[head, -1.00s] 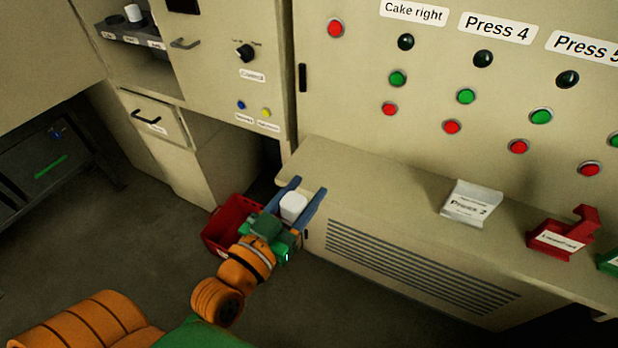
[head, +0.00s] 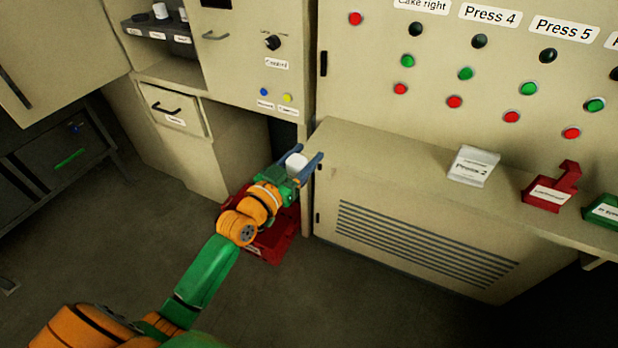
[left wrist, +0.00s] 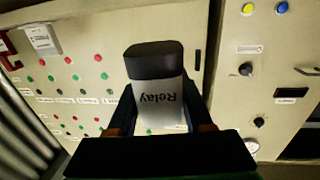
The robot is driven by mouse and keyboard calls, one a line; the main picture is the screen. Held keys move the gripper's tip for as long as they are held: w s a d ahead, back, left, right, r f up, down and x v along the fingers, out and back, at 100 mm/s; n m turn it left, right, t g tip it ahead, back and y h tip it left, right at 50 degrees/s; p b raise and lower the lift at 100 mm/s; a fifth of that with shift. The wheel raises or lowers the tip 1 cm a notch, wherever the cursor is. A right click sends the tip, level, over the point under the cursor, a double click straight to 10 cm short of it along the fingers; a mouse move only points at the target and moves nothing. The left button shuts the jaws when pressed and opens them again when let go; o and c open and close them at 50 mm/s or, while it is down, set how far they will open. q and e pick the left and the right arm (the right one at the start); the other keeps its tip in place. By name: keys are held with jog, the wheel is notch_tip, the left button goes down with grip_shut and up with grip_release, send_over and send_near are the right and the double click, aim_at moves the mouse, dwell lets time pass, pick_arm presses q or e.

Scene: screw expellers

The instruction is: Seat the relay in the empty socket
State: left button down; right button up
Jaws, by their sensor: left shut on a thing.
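The relay (head: 296,161) is a white block. In the left wrist view it (left wrist: 157,98) has a dark grey end and the word "Relay" upside down. My left gripper (head: 304,157) is shut on it, one blue finger on each side, in front of the cabinet corner by the counter's left end. My right gripper is out of view.
A red bin (head: 268,246) stands on the floor below my left arm. The counter (head: 400,150) carries a white "Press 2" block (head: 473,166), a red holder (head: 552,190) and a green one (head: 606,212).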

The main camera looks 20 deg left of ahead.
pick_arm(q)
jog(key=w+a+r, duration=0.2)
jog(key=w+a, duration=0.1)
jog(key=a, duration=0.3)
jog(key=w+a+r+n+y, duration=0.1)
jog(key=w+a, duration=0.3)
jog(key=a, duration=0.2)
jog(key=shift+w+r, duration=0.2)
jog(key=shift+r, duration=0.2)
